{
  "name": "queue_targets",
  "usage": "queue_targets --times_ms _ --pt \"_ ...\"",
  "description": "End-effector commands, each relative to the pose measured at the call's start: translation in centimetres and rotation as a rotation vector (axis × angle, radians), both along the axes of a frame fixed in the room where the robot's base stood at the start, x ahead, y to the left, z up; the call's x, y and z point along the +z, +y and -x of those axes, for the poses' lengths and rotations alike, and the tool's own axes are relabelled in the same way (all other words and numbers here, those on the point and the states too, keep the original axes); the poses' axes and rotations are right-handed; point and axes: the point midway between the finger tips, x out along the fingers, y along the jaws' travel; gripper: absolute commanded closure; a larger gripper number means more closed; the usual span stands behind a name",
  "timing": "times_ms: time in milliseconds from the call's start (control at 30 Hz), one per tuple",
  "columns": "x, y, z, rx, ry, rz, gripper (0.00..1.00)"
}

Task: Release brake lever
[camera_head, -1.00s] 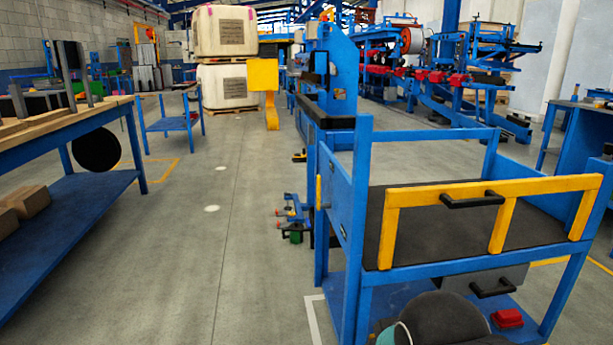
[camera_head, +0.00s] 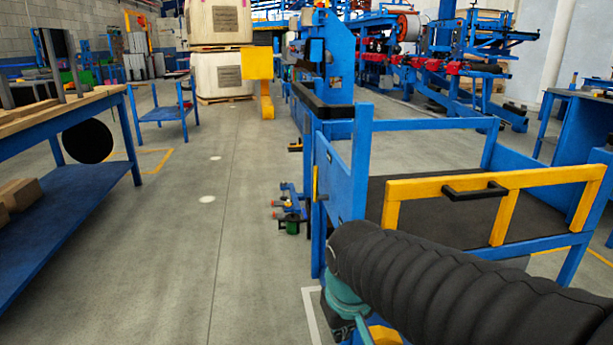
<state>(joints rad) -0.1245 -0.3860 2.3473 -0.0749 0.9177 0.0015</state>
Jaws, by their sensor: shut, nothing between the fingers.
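I cannot single out the brake lever for certain. A small upright yellow piece (camera_head: 316,183) with a dark knob beside it sits on the left side of the blue cart-like frame (camera_head: 360,165). Low on the blue machine's left side is a small blue, red and green assembly (camera_head: 291,210) close to the floor. My arm, in a ribbed black sleeve with a teal joint, reaches in from the lower right, in front of the frame. My gripper does not show; the arm's far end is cut off or hidden at the bottom edge.
A yellow rail (camera_head: 440,187) with a black handle (camera_head: 475,191) crosses the frame's near side. A blue workbench (camera_head: 75,116) with a wooden top stands at left. A yellow post (camera_head: 260,70) stands farther back. The grey floor aisle (camera_head: 215,240) between bench and machine is clear.

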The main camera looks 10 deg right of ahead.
Motion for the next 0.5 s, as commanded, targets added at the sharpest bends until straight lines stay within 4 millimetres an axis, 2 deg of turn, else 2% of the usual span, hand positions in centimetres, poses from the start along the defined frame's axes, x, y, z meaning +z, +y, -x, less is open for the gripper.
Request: queue_targets --times_ms 33,367,500 --pt "-0.4 0.4 -1.5 0.024 0.027 0.023 1.0" --pt "-2.2 2.2 -12.0 0.171 0.13 0.219 1.0" --pt "-3.2 3.0 -17.1 0.233 0.156 0.327 1.0"
